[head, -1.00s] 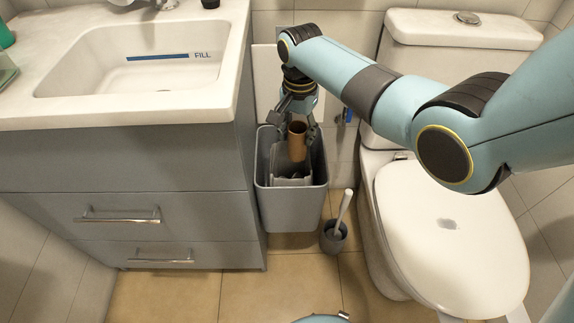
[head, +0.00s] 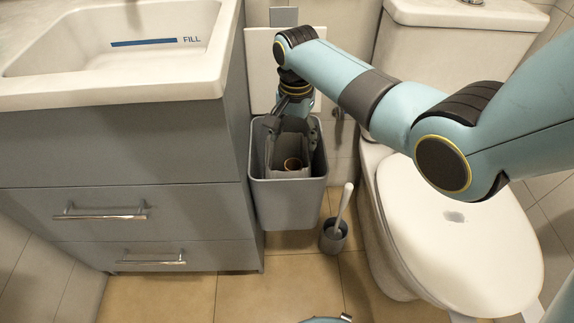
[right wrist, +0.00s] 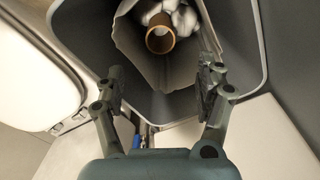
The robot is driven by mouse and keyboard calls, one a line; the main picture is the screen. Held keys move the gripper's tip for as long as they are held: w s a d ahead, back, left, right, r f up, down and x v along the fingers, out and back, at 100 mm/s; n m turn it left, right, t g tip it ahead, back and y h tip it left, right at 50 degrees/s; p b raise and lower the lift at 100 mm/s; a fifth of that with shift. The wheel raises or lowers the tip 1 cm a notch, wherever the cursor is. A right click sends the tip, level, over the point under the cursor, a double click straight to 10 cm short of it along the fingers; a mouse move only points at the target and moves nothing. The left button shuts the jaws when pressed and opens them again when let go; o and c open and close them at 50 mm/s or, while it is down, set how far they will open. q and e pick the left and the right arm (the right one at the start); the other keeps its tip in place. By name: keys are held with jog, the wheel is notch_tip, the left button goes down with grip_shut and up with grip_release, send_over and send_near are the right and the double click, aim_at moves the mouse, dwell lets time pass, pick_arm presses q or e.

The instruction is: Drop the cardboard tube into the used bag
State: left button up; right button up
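The brown cardboard tube (head: 292,164) is inside the grey bag (head: 291,174) in the grey bin, with its open end facing up. In the right wrist view the tube (right wrist: 159,44) rests in the bag (right wrist: 150,72) beside white crumpled waste (right wrist: 184,17). My right gripper (head: 293,128) is over the bin. The right wrist view shows its two fingers (right wrist: 164,80) spread wide, empty and apart from the tube. My left gripper is not in view.
The grey bin (head: 288,207) stands between the vanity cabinet (head: 150,160) and the toilet (head: 450,235). A toilet brush in its holder (head: 333,237) is right of the bin. The sink (head: 120,50) is at upper left.

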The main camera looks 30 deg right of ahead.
notch_tip(320, 180, up, 12)
dwell(0.6)
dwell(0.4)
